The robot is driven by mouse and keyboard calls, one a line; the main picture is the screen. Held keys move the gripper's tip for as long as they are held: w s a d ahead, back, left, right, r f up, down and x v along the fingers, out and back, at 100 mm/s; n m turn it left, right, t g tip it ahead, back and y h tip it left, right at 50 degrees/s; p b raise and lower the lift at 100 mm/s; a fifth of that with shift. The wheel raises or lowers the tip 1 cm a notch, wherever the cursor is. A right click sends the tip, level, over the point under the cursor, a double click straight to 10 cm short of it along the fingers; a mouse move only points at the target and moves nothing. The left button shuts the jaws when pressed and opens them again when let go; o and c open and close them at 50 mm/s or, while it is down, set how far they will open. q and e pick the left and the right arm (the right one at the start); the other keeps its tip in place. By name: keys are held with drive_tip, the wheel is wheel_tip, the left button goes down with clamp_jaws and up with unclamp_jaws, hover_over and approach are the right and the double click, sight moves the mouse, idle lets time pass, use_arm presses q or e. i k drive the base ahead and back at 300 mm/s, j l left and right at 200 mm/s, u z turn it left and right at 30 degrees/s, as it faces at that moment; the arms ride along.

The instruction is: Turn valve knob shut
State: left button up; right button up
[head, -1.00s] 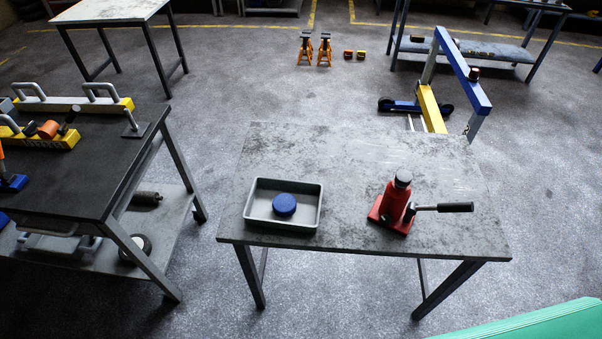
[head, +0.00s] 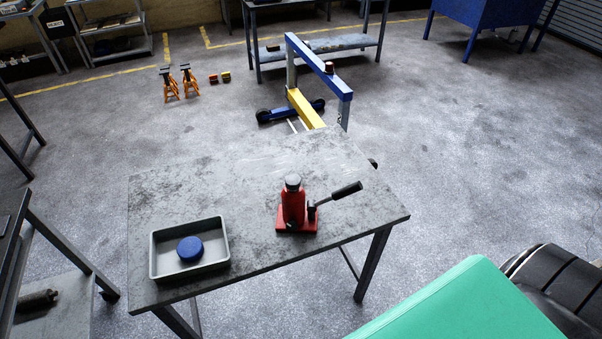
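A red bottle jack (head: 293,207) stands upright on the grey worktable (head: 185,188), right of its middle. It has a dark round top, and a lever with a black grip (head: 346,190) points to the right. A small dark part shows low on the jack's front; I cannot make out a valve knob for certain. A grey tray (head: 222,258) on the table's left part holds a round blue object (head: 190,249). Neither of my grippers shows in the head view.
A blue and yellow hoist (head: 308,107) stands on the floor behind the table. Two orange stands (head: 170,87) are further back. A green surface (head: 460,310) fills the lower right. Another bench (head: 30,235) is at the left edge.

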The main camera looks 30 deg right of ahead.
sight(291, 224)
drive_tip(key=z, duration=0.9)
